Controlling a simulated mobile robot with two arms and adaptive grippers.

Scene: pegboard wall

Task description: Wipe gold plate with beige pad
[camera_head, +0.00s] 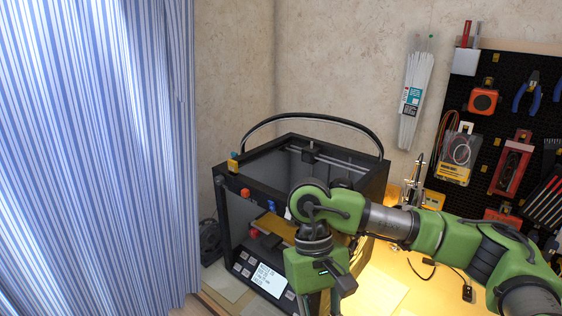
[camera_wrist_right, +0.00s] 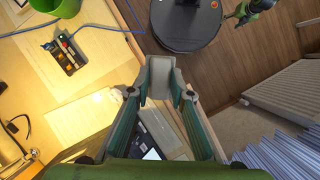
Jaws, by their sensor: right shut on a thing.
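The gold plate (camera_head: 276,227) lies flat inside the black open-fronted 3D printer (camera_head: 225,205), partly hidden by the printer's front parts and my right arm. My right gripper (camera_wrist_right: 162,92) is shut on the pale beige-grey pad (camera_wrist_right: 161,72), which sits between its fingertips in the wrist view. In the head view my right wrist is in front of the printer, and the fingers and pad are hidden or cut off at the bottom edge. The pad is not seen touching the plate. Part of my left gripper (camera_wrist_right: 243,14) shows small at the top right of the wrist view.
The printer's screen (camera_head: 267,279) faces the front. A pegboard (camera_head: 485,110) with tools hangs at the right, and a blue striped curtain (camera_head: 95,150) at the left. A yellow-lit table holds a cable and a tool holder (camera_wrist_right: 66,52).

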